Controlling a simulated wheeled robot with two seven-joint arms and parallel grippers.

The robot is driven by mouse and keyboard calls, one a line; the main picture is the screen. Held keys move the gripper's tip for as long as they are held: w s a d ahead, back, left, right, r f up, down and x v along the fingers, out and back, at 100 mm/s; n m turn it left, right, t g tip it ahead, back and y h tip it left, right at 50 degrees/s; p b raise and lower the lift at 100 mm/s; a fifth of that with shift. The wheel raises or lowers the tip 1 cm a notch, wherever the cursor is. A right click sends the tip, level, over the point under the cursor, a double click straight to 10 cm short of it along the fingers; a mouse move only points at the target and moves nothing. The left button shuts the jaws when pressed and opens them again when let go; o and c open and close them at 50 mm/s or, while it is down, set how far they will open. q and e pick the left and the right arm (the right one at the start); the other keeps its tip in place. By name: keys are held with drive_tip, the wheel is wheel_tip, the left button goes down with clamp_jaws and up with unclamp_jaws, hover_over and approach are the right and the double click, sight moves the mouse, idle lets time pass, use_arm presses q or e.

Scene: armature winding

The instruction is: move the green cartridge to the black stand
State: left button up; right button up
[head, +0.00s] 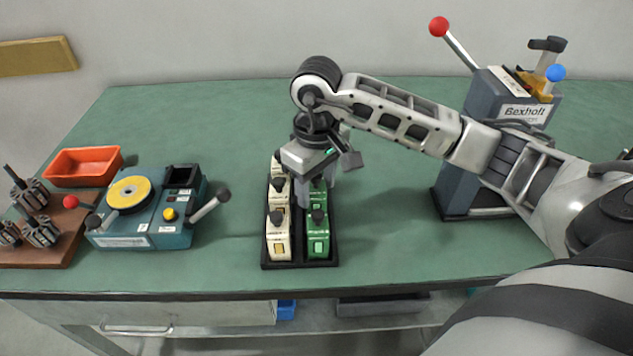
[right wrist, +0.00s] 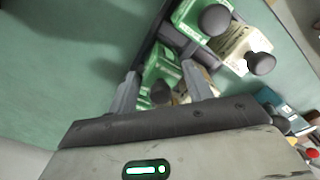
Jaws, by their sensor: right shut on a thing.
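My right gripper (head: 318,185) is over the black stand (head: 300,265), a tray-like holder with two rows of cartridges. In the right wrist view its fingers (right wrist: 160,76) are shut on a green cartridge (right wrist: 168,63) with a black knob. That cartridge also shows under the gripper in the head view (head: 317,196), partly hidden. Another green cartridge (head: 318,240) sits at the front of the right row. Cream cartridges (head: 278,238) fill the left row. I cannot tell whether the held cartridge is seated or slightly raised. My left gripper is not in view.
A teal device (head: 150,225) with a yellow disc, an orange bin (head: 84,165) and a brown board (head: 45,240) with dark parts stand at the left. A grey press (head: 462,165) with red and blue knobs stands at the right. Green table (head: 390,245) is clear between.

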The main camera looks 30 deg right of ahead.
use_arm(q)
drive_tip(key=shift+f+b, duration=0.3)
drive_tip(key=shift+b, duration=0.05)
use_arm(e)
drive_tip(key=shift+f, duration=0.4)
drive_tip(key=o, duration=1.1)
use_arm(q)
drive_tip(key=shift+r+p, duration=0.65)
drive_tip(key=shift+p, duration=0.5)
use_arm(e)
drive_tip(key=shift+r, duration=2.3)
